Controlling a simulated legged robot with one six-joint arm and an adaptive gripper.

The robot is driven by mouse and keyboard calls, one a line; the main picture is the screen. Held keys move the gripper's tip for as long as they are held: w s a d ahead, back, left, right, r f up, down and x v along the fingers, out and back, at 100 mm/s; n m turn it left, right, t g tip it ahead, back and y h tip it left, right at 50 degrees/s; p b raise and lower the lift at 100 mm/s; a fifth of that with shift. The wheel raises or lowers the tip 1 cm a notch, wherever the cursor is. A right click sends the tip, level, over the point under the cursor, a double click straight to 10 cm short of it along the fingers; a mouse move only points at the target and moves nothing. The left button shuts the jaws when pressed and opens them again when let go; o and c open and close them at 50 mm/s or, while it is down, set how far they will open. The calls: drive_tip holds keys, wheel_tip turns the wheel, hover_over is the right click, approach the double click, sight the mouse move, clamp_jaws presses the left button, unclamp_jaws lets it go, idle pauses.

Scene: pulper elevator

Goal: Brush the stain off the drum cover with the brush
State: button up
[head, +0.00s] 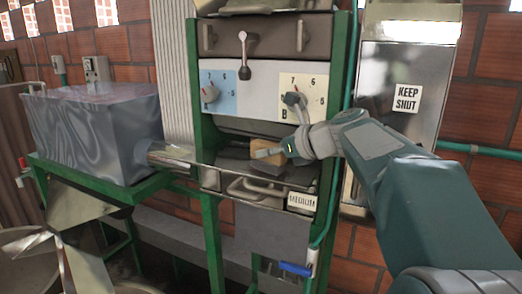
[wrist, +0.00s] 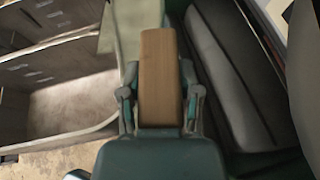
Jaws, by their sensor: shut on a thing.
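My gripper (head: 283,151) reaches in from the right to the front of the green-framed machine. It is shut on the brush, whose wooden block (head: 266,149) shows just left of the fingers. In the wrist view the brush (wrist: 160,70) sits between the two fingers (wrist: 158,105), pointing away from the palm. Its bristles are not clearly seen. The shiny dark metal surface below the dials, likely the drum cover (head: 228,157), lies behind and beside the brush. Whether the brush touches it I cannot tell. I cannot make out a stain.
Above are two dial panels (head: 218,92) and a lever (head: 244,55). A metal handle (head: 258,190) is below. A grey hopper (head: 95,130) stands left. A "KEEP SHUT" metal box (head: 400,140) is right, behind my arm. A green post (head: 200,130) bounds the opening.

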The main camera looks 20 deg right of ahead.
sight(285, 162)
drive_tip(key=shift+s+d+f, duration=0.1)
drive_tip(key=shift+s+d, duration=1.05)
drive_tip(key=shift+d, duration=0.3)
drive_tip(key=shift+s+d+f, duration=0.1)
drive_tip(key=shift+s+d, duration=0.3)
drive_tip(key=shift+d, duration=0.3)
drive_tip(key=shift+s+d+f, duration=0.1)
drive_tip(key=shift+s+d, duration=0.25)
drive_tip(key=shift+d, duration=0.3)
drive_tip(key=shift+s+a+r, duration=0.15)
drive_tip(key=shift+s+a, duration=0.05)
drive_tip(key=shift+a, duration=0.4)
drive_tip(key=shift+s+a+r, duration=0.15)
drive_tip(key=shift+a, duration=0.4)
drive_tip(key=shift+s+f, duration=0.1)
drive_tip(key=shift+s, duration=0.05)
